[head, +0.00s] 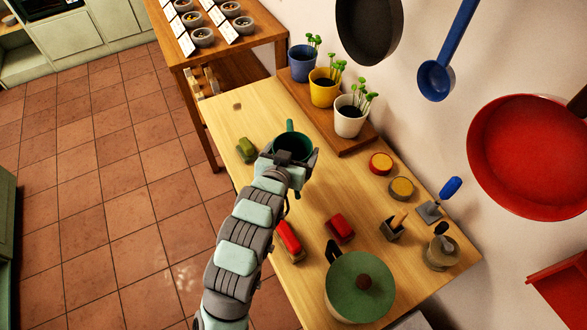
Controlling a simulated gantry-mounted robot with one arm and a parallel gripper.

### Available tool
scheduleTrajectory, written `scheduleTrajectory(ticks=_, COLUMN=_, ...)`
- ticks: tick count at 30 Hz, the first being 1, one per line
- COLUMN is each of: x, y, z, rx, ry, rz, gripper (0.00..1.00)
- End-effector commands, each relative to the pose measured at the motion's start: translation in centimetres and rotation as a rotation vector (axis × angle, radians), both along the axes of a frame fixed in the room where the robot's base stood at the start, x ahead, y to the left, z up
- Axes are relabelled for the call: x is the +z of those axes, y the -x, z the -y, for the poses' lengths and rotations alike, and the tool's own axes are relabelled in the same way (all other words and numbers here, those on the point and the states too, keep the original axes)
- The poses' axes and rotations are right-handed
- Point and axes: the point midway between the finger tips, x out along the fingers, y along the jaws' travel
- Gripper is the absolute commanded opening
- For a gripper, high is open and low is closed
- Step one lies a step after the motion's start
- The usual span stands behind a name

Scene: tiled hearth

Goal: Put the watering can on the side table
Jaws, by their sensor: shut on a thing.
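A dark green watering can (293,143) with a spout pointing to the back shows at the end of my arm, over the light wooden table (237,125). My gripper (291,158) is shut on the can from the near side. The arm hides the can's lower near part, and I cannot tell whether its base touches the tabletop. A darker wooden table (245,44) with a lower shelf stands beyond the light one, at the top left. The picture does not show which of the two is the side table.
Three potted seedlings (324,88) stand on a board behind the can. A green object (245,150) lies left of the can. Bowls and cards (202,38) crowd the darker table.

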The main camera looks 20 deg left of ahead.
Motion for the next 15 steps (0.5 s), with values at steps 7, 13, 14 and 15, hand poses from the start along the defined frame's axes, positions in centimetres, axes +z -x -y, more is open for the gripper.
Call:
scheduleTrajectory(ticks=7, x=-4.0, y=0.0, z=0.1, rx=-0.001, ry=0.002, rz=-0.001, gripper=0.18)
scheduleTrajectory(ticks=13, x=-5.1, y=0.0, z=0.1, rx=-0.002, ry=0.001, rz=0.002, gripper=0.18)
scheduleTrajectory(ticks=14, x=-5.5, y=0.0, z=0.1, rx=-0.002, ry=0.001, rz=0.001, gripper=0.18)
scheduleTrajectory(ticks=15, x=-6.1, y=0.0, z=0.1, rx=-0.003, ry=0.001, rz=0.0, gripper=0.18)
